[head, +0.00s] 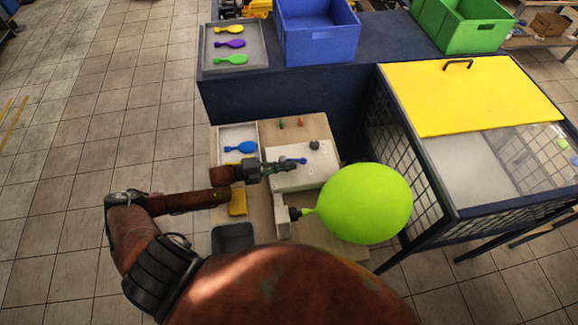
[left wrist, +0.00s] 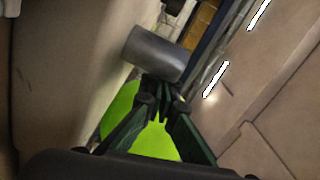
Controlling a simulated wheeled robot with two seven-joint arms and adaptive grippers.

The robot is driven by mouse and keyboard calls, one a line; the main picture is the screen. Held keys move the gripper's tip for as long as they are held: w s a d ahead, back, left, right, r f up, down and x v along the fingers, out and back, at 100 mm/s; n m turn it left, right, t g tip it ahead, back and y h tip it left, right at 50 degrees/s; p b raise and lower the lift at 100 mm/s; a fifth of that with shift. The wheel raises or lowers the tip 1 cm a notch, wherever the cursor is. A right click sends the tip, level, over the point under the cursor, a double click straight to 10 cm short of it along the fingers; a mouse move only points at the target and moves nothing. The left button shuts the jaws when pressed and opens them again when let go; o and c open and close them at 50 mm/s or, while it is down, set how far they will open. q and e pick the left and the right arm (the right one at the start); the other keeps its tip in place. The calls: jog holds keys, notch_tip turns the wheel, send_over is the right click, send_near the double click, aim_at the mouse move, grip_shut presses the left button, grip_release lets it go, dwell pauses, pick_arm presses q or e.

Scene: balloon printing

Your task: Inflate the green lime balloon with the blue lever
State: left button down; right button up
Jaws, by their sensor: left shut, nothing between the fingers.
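The lime green balloon (head: 364,203) is large and round, with its neck on the dark nozzle (head: 295,213) at the front of the work table. It also shows behind my fingers in the left wrist view (left wrist: 122,110). My left gripper (head: 291,165) is shut and empty over the machine, close beside the lever; contact cannot be told. In the left wrist view its fingertips (left wrist: 160,88) meet near a grey cylinder (left wrist: 155,53). My right gripper is out of view.
A tray with a blue balloon (head: 243,147) lies at the table's left. A tray (head: 263,62) with several flat balloons, a blue crate (head: 316,45) and a green crate (head: 461,20) stand behind. A mesh cage with a yellow lid (head: 467,97) stands right, near the balloon.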

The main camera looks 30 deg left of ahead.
pick_arm(q)
jog(key=shift+w+r+n+t+y+p, duration=0.15)
jog(key=shift+w+n+t+y+p, duration=0.45)
jog(key=shift+n+t+y+p, duration=0.65)
jog(key=shift+a+p, duration=0.1)
jog(key=shift+p, duration=0.4)
jog(key=shift+w+a+y, duration=0.1)
jog(key=shift+w+y, duration=0.05)
jog(key=shift+y, duration=0.2)
